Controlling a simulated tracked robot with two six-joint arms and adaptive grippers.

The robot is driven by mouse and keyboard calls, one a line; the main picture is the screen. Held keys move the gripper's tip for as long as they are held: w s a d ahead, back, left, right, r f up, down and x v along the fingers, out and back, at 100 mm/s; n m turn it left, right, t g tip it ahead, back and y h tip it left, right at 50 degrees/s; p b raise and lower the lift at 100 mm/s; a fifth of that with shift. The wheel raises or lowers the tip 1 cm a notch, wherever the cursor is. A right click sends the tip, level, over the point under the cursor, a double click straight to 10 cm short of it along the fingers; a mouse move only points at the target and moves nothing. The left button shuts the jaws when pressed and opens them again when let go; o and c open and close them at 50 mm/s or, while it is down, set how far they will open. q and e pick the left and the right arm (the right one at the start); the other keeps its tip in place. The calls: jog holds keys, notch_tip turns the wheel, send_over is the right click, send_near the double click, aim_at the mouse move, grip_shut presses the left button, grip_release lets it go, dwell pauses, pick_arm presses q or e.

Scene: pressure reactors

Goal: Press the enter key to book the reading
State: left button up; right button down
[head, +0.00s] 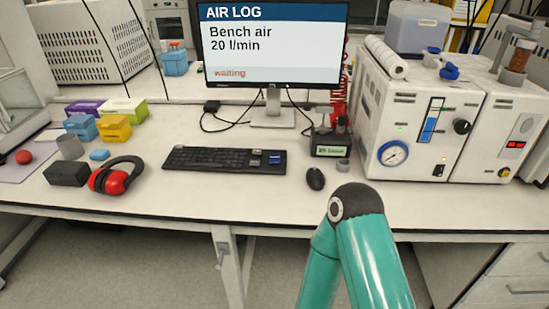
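The black keyboard (210,158) lies flat on the white bench, below and left of the monitor. Near its right end is a blue key (275,157), with lighter grey keys just left of it. The key labels are too small to read, so I cannot confirm which is enter. The monitor (275,45) reads "AIR LOG", "Bench air 20 l/min" and, in red, "waiting". A teal arm of mine bends at the bottom, right of centre, in front of the bench edge. Neither gripper is in view, and nothing touches the keyboard.
A black mouse (315,179) and a small display device (330,143) stand right of the keyboard. Red ear defenders (112,178) and a dark box (67,173) lie to its left. A white gauge unit (420,120) stands at right. The bench before the keyboard is clear.

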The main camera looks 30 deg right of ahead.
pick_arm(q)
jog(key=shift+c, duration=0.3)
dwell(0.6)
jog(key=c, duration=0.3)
